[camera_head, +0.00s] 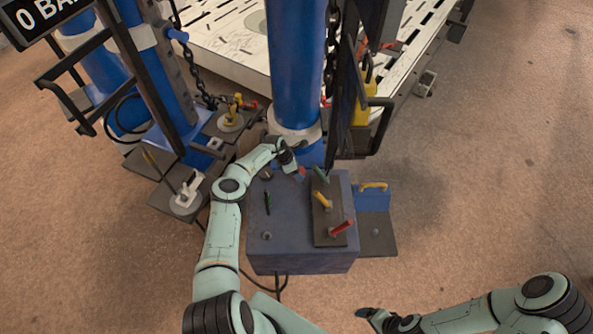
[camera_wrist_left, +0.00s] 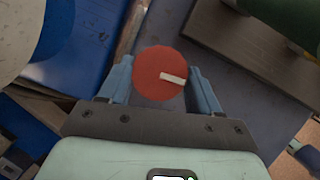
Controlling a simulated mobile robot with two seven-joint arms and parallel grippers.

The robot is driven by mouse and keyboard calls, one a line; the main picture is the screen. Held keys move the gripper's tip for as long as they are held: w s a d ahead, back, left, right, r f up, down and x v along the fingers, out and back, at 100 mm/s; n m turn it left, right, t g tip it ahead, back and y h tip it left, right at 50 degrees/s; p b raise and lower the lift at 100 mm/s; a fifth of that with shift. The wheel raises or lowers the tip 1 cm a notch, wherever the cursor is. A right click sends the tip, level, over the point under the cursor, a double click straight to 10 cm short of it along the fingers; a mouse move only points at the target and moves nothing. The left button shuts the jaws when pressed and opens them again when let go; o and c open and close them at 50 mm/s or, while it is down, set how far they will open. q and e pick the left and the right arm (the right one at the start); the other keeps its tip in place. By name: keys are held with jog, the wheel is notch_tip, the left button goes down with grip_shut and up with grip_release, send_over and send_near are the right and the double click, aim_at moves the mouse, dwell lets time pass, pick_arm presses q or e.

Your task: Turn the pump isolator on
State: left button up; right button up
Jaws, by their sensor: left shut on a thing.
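A round red knob (camera_wrist_left: 150,82) with a white pointer bar sits between the fingers of my left gripper (camera_wrist_left: 161,86) in the left wrist view. The bar lies nearly level in that picture, off-centre to the right. The knob looks like the pump isolator, though no label is readable. In the head view my left gripper (camera_head: 299,171) is at the back edge of the blue-grey box (camera_head: 290,258), shut on the knob, which is mostly hidden there. My right gripper (camera_head: 372,316) is low in the head view, away from the box; its finger opening is unclear.
A dark plate on the box bears green (camera_head: 320,174), yellow (camera_head: 322,201) and red (camera_head: 341,228) levers, just right of my left gripper. A blue column (camera_head: 297,65) stands close behind. A side bracket (camera_head: 376,238) is at the right. The floor in front is clear.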

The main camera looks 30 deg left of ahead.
pick_arm(q)
jog(key=shift+w+r+m, duration=0.1)
jog(key=shift+m, duration=0.4)
jog(key=shift+h, duration=0.3)
jog(key=o, duration=1.1)
jog(key=shift+c, duration=0.2)
jog(key=shift+a+r, duration=0.15)
jog(key=shift+r, duration=0.05)
jog(key=b+v, duration=0.1)
jog(key=v, duration=0.1)
jog(key=b+v, duration=0.1)
jog(key=v, duration=0.1)
jog(key=shift+s+a+r, duration=0.1)
jog(key=shift+s+r, duration=0.05)
jog(key=shift+s, duration=0.15)
jog(key=v, duration=0.8)
jog(key=shift+w+r, duration=0.25)
jog(key=shift+r, duration=0.1)
pick_arm(e)
jog(key=shift+g, duration=0.3)
jog(key=shift+s+f, duration=1.65)
jog(key=shift+s, duration=0.25)
